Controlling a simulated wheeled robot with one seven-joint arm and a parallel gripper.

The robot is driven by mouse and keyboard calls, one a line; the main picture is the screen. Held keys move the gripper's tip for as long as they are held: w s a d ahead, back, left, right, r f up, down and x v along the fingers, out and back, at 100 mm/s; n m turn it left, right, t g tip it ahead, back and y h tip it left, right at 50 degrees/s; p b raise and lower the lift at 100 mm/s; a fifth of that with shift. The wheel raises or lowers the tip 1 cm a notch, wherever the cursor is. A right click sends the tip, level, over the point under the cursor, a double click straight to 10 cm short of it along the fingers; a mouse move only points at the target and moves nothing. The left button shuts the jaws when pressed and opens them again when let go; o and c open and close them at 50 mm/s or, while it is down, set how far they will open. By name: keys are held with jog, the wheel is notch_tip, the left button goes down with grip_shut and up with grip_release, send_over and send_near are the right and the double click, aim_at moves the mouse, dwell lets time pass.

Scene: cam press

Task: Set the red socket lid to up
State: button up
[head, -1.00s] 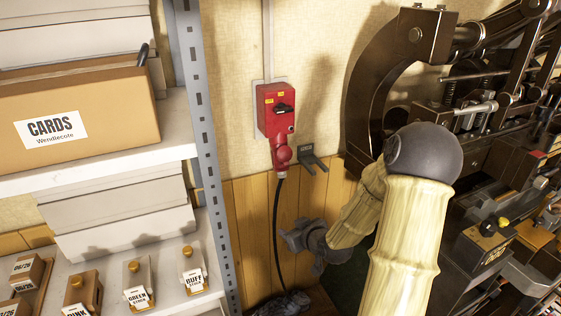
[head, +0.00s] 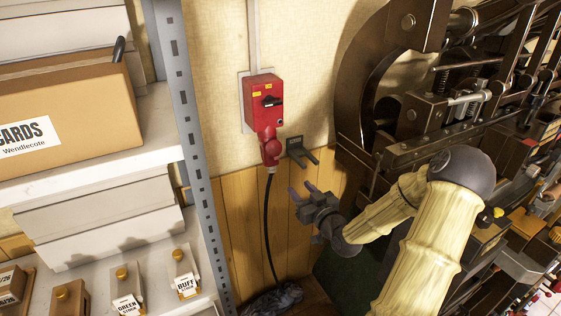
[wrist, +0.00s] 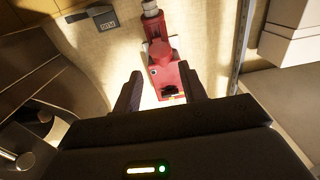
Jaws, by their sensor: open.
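The red socket box (head: 262,97) is mounted on the wall, with a black switch on its front. A rounded red part, seemingly the socket with its lid (head: 266,133), sits at its lower end. A red plug (head: 270,155) with a black cable hangs below it. I cannot tell the lid's exact position. My gripper (head: 301,189) is open and empty, below and right of the plug, apart from it. In the wrist view the red socket box (wrist: 168,80) appears upside down beyond the two fingers, the plug (wrist: 151,22) at the top.
A grey forked wall bracket (head: 302,153) is just right of the plug, close above my gripper. A large dark press (head: 360,80) stands to the right. A metal shelf post (head: 185,120) and shelves with boxes are at the left. The cable (head: 268,230) hangs to the floor.

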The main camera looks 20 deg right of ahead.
aim_at(276, 159)
jog(key=w+p, duration=0.1)
jog(key=w, duration=0.4)
jog(key=w+p, duration=0.2)
jog(key=w, duration=0.3)
jog(key=w+p, duration=0.1)
jog(key=w, duration=0.4)
jog(key=shift+w+d, duration=0.3)
jog(key=shift+w, duration=0.05)
jog(key=shift+w+a, duration=0.55)
jog(key=shift+s+d, duration=0.1)
